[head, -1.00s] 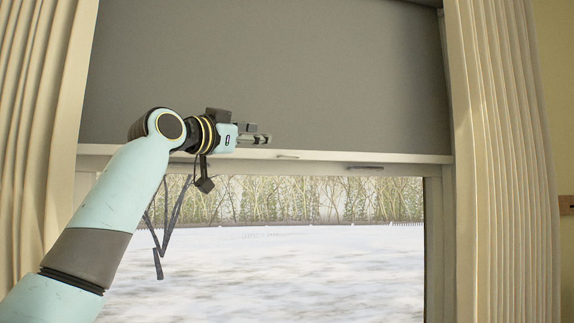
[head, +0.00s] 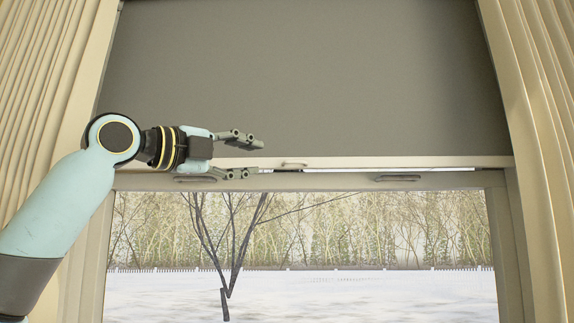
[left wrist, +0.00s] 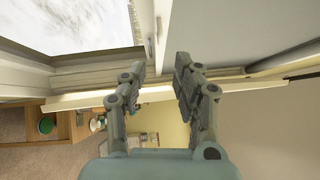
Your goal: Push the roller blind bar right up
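The grey roller blind (head: 320,80) covers the upper window in the head view. Its pale bar (head: 420,162) runs along its lower edge, with a small handle (head: 294,164) near the middle. My left gripper (head: 249,157) is open at the bar's left part, one finger above the bar's level and one below. In the left wrist view my left gripper (left wrist: 160,80) also shows open, with nothing held between its fingers. The bar (left wrist: 157,40) runs upright there, ahead of the fingertips; contact cannot be made out. My right gripper is not in view.
A window rail with dark handles (head: 398,178) lies just below the bar. Curtains hang at the left (head: 45,100) and right (head: 545,130). The left wrist view also shows a wooden table (left wrist: 65,125) farther off.

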